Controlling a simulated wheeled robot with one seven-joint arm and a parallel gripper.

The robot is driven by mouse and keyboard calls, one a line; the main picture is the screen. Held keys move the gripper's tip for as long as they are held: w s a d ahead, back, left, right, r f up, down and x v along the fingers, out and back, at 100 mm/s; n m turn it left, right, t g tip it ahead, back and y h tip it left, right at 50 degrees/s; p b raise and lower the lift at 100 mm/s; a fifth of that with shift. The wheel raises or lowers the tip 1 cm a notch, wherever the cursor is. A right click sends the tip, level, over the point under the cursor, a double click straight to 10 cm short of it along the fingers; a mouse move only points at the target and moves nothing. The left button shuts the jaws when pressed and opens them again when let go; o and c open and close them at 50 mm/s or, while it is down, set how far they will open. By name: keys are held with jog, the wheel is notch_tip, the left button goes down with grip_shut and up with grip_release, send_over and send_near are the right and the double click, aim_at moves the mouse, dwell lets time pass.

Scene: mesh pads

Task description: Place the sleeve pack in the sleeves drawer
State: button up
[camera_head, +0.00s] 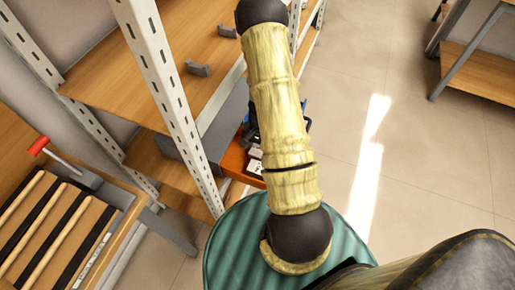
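An orange open-topped drawer or bin (234,162) shows in the head view beside the shelving, partly covered by my arm. Small white pieces (255,158) show at its right side; I cannot tell whether one is the sleeve pack. Dark and blue parts (306,112) show on both sides of my bamboo-patterned arm link, just above the orange drawer. They may belong to my gripper, but the arm hides too much to tell. No fingertips show, and I cannot see whether anything is held. No label for the sleeves drawer is readable.
Wooden shelves (115,72) on white slotted posts stand at the left. A rack with wooden rods and a red-handled lever (38,146) is at the lower left. A green ribbed round surface (235,250) lies below my arm. Open tiled floor (425,150) is at the right, below another table (480,70).

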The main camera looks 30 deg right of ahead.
jog(key=o, duration=0.4)
jog(key=shift+c, duration=0.2)
jog(key=shift+a+r, duration=0.1)
jog(key=shift+r, duration=0.05)
notch_tip(320, 180, up, 12)
jog(key=w+d+p, duration=0.1)
jog(key=p, duration=0.1)
jog(key=shift+p, duration=0.3)
jog(key=shift+d, duration=0.1)
